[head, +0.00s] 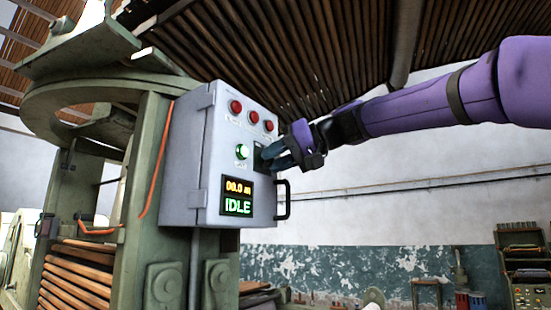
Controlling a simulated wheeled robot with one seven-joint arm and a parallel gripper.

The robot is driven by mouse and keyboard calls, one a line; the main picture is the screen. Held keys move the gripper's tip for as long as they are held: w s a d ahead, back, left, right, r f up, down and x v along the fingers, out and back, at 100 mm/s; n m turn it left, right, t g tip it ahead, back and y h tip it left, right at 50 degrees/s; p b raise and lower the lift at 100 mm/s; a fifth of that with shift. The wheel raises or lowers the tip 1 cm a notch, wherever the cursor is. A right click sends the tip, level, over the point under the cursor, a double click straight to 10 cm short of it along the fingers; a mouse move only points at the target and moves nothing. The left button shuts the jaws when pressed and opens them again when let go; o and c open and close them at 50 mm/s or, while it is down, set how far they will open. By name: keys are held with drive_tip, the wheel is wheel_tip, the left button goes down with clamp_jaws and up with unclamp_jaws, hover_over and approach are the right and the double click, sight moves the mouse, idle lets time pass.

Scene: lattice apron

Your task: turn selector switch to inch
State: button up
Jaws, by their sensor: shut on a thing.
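A grey control box (185,150) is fixed to a green machine. Its front panel carries a selector switch with a dark plate (259,158), mostly hidden behind my gripper. My gripper (270,158) is at the switch, coming from the right, and is shut on the selector switch. The knob itself and its position marks are hidden or too small to read. A display (238,196) below reads "00.0" in orange and "IDLE" in green.
Red lamps or buttons (236,107) line the panel's top. A lit green button (242,151) sits left of the switch. A black door handle (284,200) sticks out at lower right. The green machine frame (145,190) stands at left.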

drive_tip(key=shift+f+m+y, duration=0.1)
drive_tip(key=shift+m+y, duration=0.3)
drive_tip(key=shift+m, duration=0.2)
drive_tip(key=shift+g, duration=0.3)
drive_tip(key=o, duration=0.7)
drive_tip(key=shift+c, duration=0.2)
drive_tip(key=v, duration=1)
drive_tip(key=shift+d, duration=0.35)
drive_tip(key=shift+s, duration=0.1)
